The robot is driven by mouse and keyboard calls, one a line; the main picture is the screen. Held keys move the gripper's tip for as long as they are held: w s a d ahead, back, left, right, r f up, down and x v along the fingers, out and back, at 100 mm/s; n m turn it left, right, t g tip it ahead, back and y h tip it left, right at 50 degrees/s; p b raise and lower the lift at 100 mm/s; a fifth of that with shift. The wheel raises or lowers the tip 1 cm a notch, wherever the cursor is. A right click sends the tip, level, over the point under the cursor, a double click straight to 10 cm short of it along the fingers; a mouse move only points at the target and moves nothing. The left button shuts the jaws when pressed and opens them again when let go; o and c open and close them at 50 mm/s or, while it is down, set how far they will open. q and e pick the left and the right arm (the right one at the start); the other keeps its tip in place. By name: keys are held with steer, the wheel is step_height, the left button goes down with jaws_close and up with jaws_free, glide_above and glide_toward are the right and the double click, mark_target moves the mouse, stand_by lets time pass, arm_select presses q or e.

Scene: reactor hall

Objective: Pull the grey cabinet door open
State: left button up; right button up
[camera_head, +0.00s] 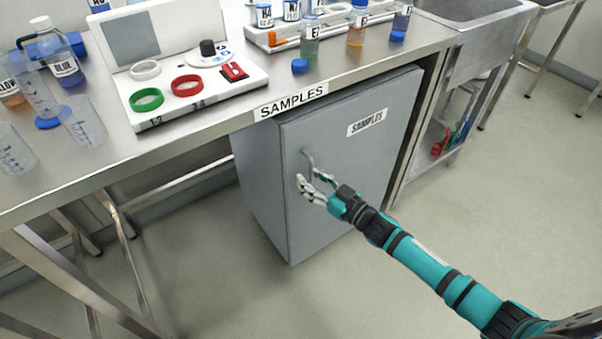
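The grey cabinet (265,185) stands under the steel bench. Its door (360,160) faces me, carries a "SAMPLES" label (367,122) and looks closed. A small metal handle (307,155) sits near the door's left edge. My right gripper (312,182) is at the handle, its fingers spread apart around the handle's lower end. I cannot tell whether the fingers touch the handle. My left gripper is not in view.
The steel bench (215,122) above holds a white device with coloured rings (187,85), beakers (84,125), bottles and a rack of vials (335,28). Bench legs (75,285) stand at the left. A sink (470,10) is at the right. The floor (430,220) before the door is clear.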

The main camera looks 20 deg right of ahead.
steer(key=shift+w+a, duration=0.15)
steer(key=shift+w, duration=0.05)
jaws_close()
stand_by(0.5)
